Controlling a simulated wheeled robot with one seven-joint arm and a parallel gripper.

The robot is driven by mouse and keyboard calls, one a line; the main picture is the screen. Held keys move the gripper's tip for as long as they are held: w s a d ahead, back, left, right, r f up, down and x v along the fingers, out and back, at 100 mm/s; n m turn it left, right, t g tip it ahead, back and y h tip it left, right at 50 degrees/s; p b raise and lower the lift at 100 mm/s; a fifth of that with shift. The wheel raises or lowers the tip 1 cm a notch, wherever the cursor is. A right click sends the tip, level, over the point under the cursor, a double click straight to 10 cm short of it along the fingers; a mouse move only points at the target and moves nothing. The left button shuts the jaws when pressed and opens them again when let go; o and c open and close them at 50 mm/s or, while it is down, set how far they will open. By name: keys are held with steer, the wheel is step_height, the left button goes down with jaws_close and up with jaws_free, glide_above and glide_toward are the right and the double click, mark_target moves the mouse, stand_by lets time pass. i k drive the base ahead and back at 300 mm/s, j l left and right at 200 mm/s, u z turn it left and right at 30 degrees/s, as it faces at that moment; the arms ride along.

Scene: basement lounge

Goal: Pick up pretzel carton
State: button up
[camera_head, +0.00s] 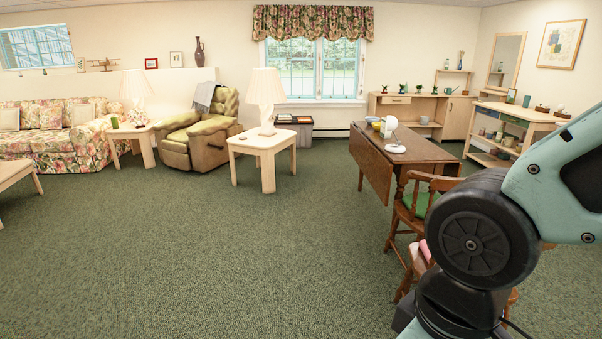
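I cannot make out a pretzel carton in the head view. Small items on the far shelves and on the dark drop-leaf table (414,154) are too small to name with certainty. On that table stand a white object on a round base (391,130) and some small blue and yellow items (376,123). My arm fills the right side of the picture and hides part of the chairs and floor there. My gripper is out of view.
Wooden chairs (409,205) stand at the dark table's near side, close to my arm. A pale side table (262,147) with a lamp, a green recliner (203,134) and a floral sofa (58,146) line the back left. The carpet in the middle is clear.

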mark_target(386, 134)
steer(key=i, duration=2.45)
steer(key=i+j+z, duration=0.15)
steer(key=i, duration=0.45)
steer(key=i+j, duration=0.15)
steer(key=i, duration=0.45)
steer(key=i+j+z, duration=0.15)
steer(key=i+z, duration=0.25)
steer(key=i+j+z, duration=0.45)
steer(key=i+l, duration=0.1)
steer(key=i, duration=0.05)
